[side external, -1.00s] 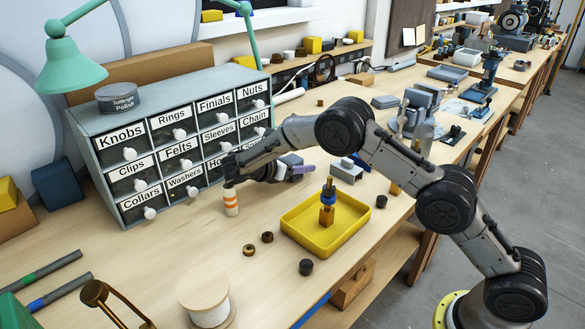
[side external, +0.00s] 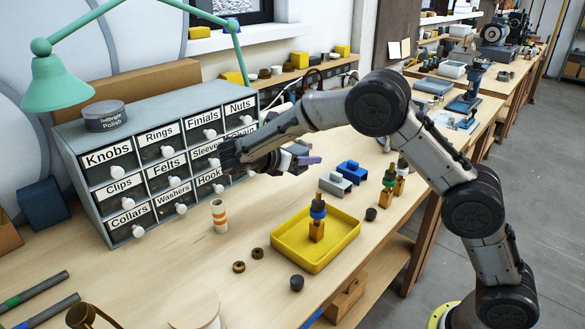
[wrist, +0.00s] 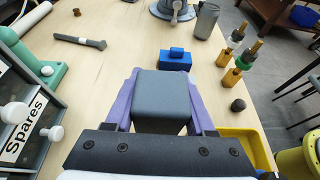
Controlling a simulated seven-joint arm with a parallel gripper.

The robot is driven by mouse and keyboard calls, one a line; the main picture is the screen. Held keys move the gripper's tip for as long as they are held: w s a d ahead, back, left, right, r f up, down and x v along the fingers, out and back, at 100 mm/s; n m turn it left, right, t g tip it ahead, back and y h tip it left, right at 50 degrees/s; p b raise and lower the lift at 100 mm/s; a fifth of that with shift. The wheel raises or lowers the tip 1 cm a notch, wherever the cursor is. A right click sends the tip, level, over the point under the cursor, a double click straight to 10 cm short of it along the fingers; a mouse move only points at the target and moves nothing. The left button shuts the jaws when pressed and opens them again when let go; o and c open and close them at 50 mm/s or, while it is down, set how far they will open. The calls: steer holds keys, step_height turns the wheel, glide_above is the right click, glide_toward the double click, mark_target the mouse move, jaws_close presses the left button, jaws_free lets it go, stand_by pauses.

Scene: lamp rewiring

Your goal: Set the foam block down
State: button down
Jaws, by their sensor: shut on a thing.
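The foam block (wrist: 160,95) is a dark grey, rounded block held between the purple fingers of my gripper (wrist: 159,102) in the wrist view. The fingers press on its left and right sides.
The yellow tray (side external: 330,252) holds a brass post with a blue collar. A blue block (side external: 352,172) and grey block (side external: 335,184) lie beyond. A striped cylinder (side external: 219,216) stands by the labelled drawer cabinet (side external: 165,165).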

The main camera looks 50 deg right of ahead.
steer(key=s+a+r, duration=0.1)
steer(key=s+r, duration=0.2)
steer(key=s, duration=0.5)
steer(key=w+a+n+t+y, duration=0.2)
steer(key=w+a+n+t, duration=0.2)
steer(key=a, duration=0.3)
steer(key=w+a+n+t+y, duration=0.1)
steer(key=w+a+n+t, duration=0.3)
steer(key=a, duration=0.3)
steer(key=s+a+n+t+y, duration=0.3)
steer(key=a+n+t+y, duration=0.25)
steer(key=a, duration=1.15)
glide_above(150, 263)
steer(key=s, duration=0.1)
steer(key=shift+g+h, duration=0.25)
steer(key=shift+g, duration=0.2)
steer(key=f, duration=0.8)
steer(key=shift+d, duration=0.3)
steer(key=shift+w+a+f, duration=0.25)
steer(key=shift+w+f, duration=0.15)
steer(key=shift+f, duration=0.25)
steer(key=shift+w+f, duration=0.1)
steer(key=shift+f, duration=1.5)
steer(key=shift+f, duration=0.1)
